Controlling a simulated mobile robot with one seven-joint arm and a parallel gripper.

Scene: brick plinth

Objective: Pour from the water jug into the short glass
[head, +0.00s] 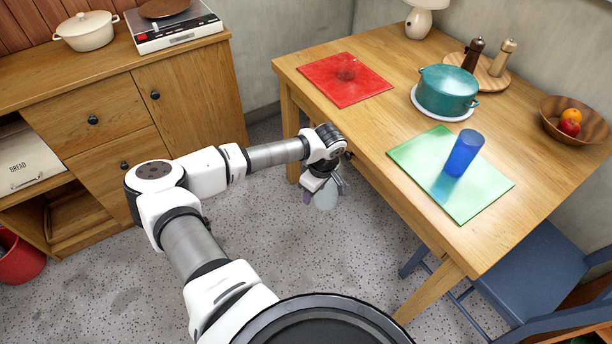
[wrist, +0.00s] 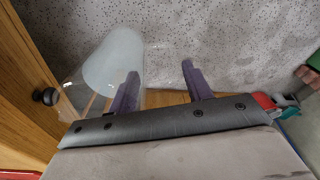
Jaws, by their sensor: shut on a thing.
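My gripper (head: 316,196) hangs over the floor, left of the table's near edge. It is shut on the water jug (head: 328,196), a see-through vessel with pale contents. In the wrist view the jug (wrist: 113,62) lies beside the left finger, and the two fingers stand apart; the part between them is too clear to make out. A small, low, see-through thing (head: 346,75) stands on the red mat and may be the short glass; its outline is faint. A taller blue glass (head: 463,153) stands upright on the green mat. My gripper is apart from both.
The wooden table (head: 400,115) also bears a red mat (head: 365,92), a green mat (head: 440,195), a teal pot (head: 446,90), two mills on a round board and a fruit bowl (head: 573,130). A blue chair (head: 535,270) stands at the right. A wooden cabinet (head: 195,95) is at the left.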

